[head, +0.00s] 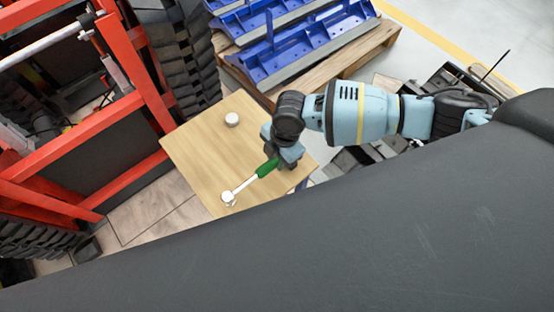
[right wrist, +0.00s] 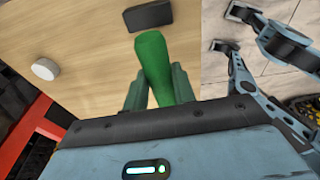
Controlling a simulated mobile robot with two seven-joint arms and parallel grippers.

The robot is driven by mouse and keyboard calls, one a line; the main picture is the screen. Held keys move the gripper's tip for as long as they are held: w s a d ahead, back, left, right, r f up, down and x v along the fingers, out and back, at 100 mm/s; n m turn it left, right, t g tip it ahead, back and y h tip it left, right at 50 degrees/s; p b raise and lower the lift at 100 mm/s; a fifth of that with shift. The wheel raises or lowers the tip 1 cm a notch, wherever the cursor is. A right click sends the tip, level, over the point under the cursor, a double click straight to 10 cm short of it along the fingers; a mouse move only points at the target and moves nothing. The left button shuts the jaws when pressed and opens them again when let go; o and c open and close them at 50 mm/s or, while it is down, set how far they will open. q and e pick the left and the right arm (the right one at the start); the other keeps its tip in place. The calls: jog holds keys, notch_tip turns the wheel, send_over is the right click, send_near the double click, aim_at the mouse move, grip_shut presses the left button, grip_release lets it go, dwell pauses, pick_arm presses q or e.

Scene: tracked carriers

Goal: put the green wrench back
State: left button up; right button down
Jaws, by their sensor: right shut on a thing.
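The green wrench (head: 267,167) has a green handle and a pale metal shaft; it lies slanting over a light wooden table top (head: 190,150), its pale head toward the table's near edge. My right gripper (head: 278,158) is shut on the green handle. In the right wrist view the green handle (right wrist: 152,65) stands between the two fingers of my right gripper (right wrist: 152,92); the wrench's shaft and head do not show there. I cannot tell whether the wrench touches the table. My left gripper is not seen in the head view.
A white round piece (head: 232,119) stands on the table. A dark block (right wrist: 148,15) shows beyond the handle. A red frame (head: 85,145) stands left of the table. A pallet (head: 345,55) with blue metal parts (head: 310,45) lies behind. Pale blue jointed parts show at the wrist view's right.

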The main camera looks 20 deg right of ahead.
jog(key=shift+w+d, duration=0.15)
jog(key=shift+w, duration=0.25)
jog(key=shift+f, duration=1.8)
jog(key=c, duration=1.1)
grip_release()
jog(key=shift+c, duration=0.2)
jog(key=r, duration=0.4)
jog(key=d+r, duration=0.1)
jog(key=r, duration=0.3)
jog(key=d+r+p, duration=0.1)
jog(key=r, duration=0.3)
jog(key=shift+s, duration=0.15)
